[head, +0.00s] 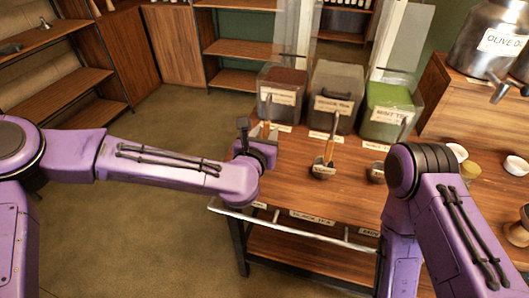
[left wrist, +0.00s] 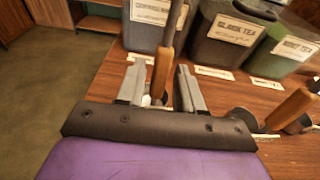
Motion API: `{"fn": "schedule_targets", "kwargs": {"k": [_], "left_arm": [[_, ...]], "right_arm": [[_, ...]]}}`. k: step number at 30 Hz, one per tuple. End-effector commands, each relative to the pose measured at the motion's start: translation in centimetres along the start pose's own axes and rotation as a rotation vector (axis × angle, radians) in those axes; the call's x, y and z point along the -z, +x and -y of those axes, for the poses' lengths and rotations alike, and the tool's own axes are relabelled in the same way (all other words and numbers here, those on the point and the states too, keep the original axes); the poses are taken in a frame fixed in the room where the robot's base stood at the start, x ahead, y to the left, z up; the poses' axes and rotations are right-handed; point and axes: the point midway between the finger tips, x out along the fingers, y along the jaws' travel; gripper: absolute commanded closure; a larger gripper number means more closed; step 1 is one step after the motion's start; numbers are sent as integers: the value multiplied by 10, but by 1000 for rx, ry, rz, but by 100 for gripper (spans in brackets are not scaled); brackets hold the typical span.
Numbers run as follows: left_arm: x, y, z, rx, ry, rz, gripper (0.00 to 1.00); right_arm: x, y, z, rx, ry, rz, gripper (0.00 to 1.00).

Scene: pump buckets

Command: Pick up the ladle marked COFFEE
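A ladle with a wooden handle (left wrist: 162,74) stands upright in front of the left bin; in the head view its handle (head: 266,113) rises just behind my left gripper. Its bowl is hidden by the gripper and I cannot read a mark on it. My left gripper (head: 258,133) is open at the left end of the table. In the left wrist view its two fingers (left wrist: 160,88) stand on either side of the handle, with gaps visible. A second ladle (head: 329,152) stands in front of the middle bin, with a small label. My right gripper is out of view.
Three clear bins stand at the back of the wooden table (head: 300,196): a left one (head: 282,96), a black tea bin (head: 334,97) and a green mint tea bin (head: 390,112). A third ladle (head: 377,172) is partly behind my right arm. A rail runs along the front edge.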

Motion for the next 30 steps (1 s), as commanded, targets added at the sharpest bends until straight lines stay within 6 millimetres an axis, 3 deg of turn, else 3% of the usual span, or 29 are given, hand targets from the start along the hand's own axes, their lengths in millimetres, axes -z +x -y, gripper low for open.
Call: {"fn": "schedule_targets", "kwargs": {"k": [7,11,17,30], "left_arm": [[0,0,0,0,0,0,64],[0,0,0,0,0,0,100],[-2,-1,0,0,0,1,100],[-42,-9,0,0,0,1,100]], "right_arm": [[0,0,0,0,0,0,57],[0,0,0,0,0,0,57],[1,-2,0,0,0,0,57],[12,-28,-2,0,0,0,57]]}}
